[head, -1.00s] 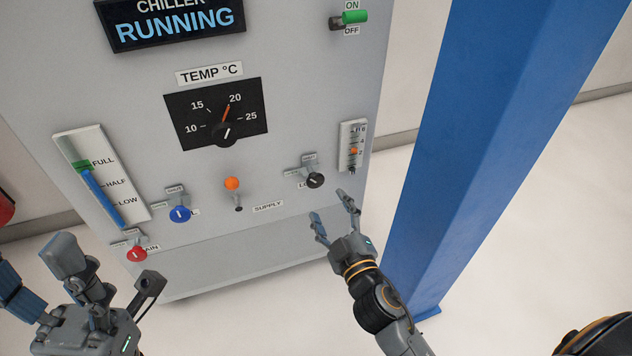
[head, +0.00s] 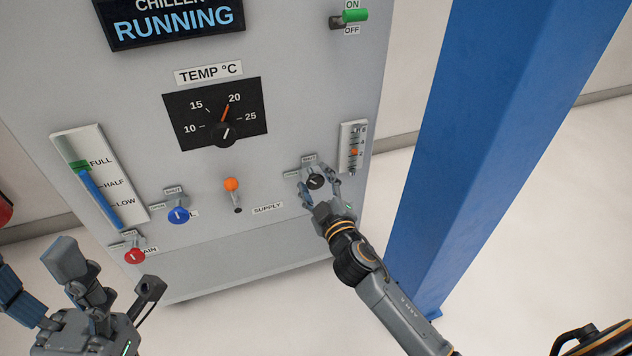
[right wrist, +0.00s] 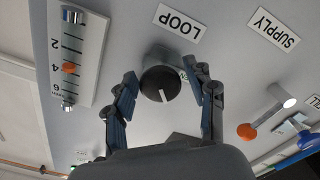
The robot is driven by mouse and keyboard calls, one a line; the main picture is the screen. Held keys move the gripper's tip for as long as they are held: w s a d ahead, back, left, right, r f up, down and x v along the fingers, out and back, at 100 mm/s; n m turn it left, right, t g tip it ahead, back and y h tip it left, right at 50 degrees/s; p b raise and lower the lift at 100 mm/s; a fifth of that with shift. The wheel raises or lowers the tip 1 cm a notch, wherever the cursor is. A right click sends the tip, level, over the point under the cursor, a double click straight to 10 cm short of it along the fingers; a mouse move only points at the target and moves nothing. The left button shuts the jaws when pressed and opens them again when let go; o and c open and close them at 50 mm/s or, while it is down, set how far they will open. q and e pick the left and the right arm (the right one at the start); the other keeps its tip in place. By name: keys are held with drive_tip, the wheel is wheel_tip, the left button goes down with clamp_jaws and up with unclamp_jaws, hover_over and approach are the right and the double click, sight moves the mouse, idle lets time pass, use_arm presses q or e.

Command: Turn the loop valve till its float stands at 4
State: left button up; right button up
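The loop valve is a black round knob with a white mark, seen in the head view (head: 316,181) and between my fingers in the right wrist view (right wrist: 161,84). My right gripper (head: 320,190) is open, its fingers on either side of the knob with gaps visible in the right wrist view (right wrist: 165,100). The flow gauge (right wrist: 85,45) has an orange float (right wrist: 69,68), which looks level with 4 there. My left gripper (head: 115,275) is open and empty at lower left.
A blue knob (head: 178,216), a red knob (head: 134,256) and an orange-tipped supply lever (head: 231,185) are on the same panel. A green ON/OFF switch (head: 354,16) is above. A blue post (head: 460,150) stands right of the cabinet, close to my right arm.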

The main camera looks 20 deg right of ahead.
drive_tip(key=c, duration=0.8)
drive_tip(key=shift+n+p, duration=0.3)
drive_tip(key=shift+n, duration=0.2)
drive_tip(key=o, duration=1.2)
drive_tip(key=s, duration=1.2)
drive_tip(key=shift+d, duration=0.2)
